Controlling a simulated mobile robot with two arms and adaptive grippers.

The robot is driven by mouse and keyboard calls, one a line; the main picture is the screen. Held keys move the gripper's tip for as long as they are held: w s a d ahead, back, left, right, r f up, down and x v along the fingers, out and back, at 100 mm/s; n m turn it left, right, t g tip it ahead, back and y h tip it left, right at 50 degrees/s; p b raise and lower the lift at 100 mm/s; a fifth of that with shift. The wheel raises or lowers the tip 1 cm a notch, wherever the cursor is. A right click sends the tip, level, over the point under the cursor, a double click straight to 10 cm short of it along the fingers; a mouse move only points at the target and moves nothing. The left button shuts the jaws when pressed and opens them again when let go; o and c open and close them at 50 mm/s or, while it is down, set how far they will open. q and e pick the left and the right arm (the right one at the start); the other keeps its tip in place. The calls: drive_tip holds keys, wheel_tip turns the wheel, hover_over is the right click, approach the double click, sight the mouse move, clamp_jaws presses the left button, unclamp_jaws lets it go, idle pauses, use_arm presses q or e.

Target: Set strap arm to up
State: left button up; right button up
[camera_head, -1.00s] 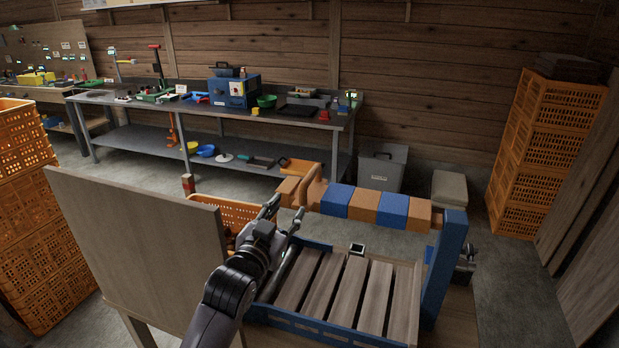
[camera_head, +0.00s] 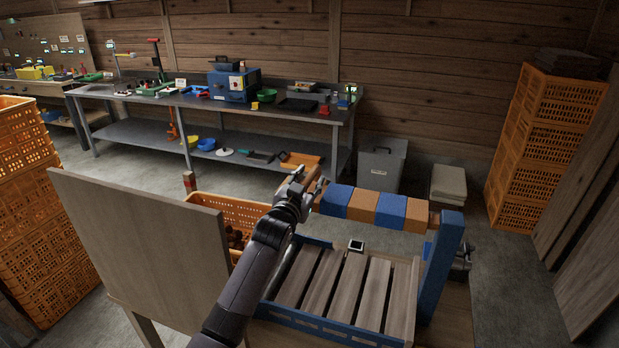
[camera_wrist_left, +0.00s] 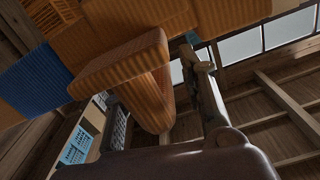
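A bar striped in blue and orange (camera_head: 363,206) lies level across the back of the slatted bench, joined to a blue post (camera_head: 442,265) at the right. No label shows, so I cannot tell for sure that it is the strap arm. My left gripper (camera_head: 310,180) is at the bar's left end, its fingertips apart, hiding part of the orange end there. In the left wrist view an orange wooden end piece (camera_wrist_left: 125,65) fills the middle, close beside one finger (camera_wrist_left: 203,85). The other finger is hidden, and contact cannot be told. My right gripper is not in view.
A slatted blue-framed tray (camera_head: 335,285) lies below the bar. A wooden panel (camera_head: 140,245) stands at the left, with an orange crate (camera_head: 225,210) of brown items behind it. Crate stacks (camera_head: 545,150) stand at the right and far left. A workbench (camera_head: 215,105) runs along the back.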

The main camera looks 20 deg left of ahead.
use_arm(q)
drive_tip(key=shift+w, duration=0.25)
drive_tip(key=shift+c, duration=0.2)
clamp_jaws()
idle(0.6)
